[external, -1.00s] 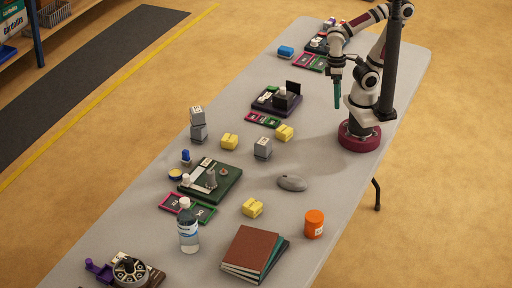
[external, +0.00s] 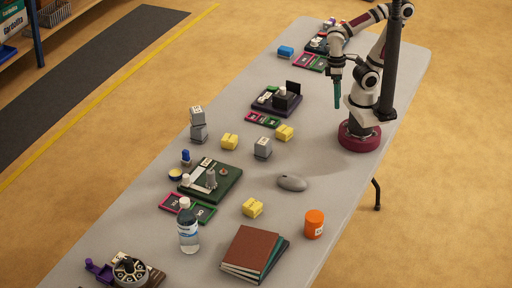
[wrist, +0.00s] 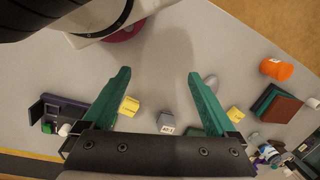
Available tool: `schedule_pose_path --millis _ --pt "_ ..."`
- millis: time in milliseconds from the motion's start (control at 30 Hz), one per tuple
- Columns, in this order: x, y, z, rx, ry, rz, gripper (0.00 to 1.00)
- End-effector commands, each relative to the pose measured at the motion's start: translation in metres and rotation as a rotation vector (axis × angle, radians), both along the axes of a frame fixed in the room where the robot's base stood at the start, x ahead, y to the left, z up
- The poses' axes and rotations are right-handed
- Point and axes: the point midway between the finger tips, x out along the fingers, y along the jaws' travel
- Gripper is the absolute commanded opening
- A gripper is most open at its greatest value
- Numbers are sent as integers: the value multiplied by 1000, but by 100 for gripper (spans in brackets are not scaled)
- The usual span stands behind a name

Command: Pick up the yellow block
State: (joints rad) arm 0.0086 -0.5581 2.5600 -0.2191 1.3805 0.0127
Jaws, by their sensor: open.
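Several yellow blocks lie on the table. One yellow block (external: 229,141) is left of the grey block, a second yellow block (external: 284,132) is near the dark tray, and a third yellow block (external: 252,208) is nearer the front. The wrist view shows one yellow block (wrist: 129,106) beside the left finger and another yellow block (wrist: 235,115) beside the right finger. My gripper (external: 337,92) is raised above the far part of the table, apart from the blocks. In the wrist view my gripper (wrist: 158,76) has its green fingers spread wide with nothing between them.
A grey block (external: 263,149) stands between the yellow blocks, and two stacked grey blocks (external: 198,125) stand at the left. A grey mouse (external: 292,183), an orange jar (external: 314,224), a bottle (external: 188,232) and books (external: 250,250) are nearer the front. A green board (external: 225,187) is at the left.

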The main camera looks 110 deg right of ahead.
Motion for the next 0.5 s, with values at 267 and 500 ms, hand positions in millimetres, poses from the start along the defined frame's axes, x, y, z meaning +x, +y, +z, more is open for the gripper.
schedule_pose_path --millis 267,500 --pt "0 0 0 0 0 0 98" --pt "85 -62 -16 -89 21 -269 98"
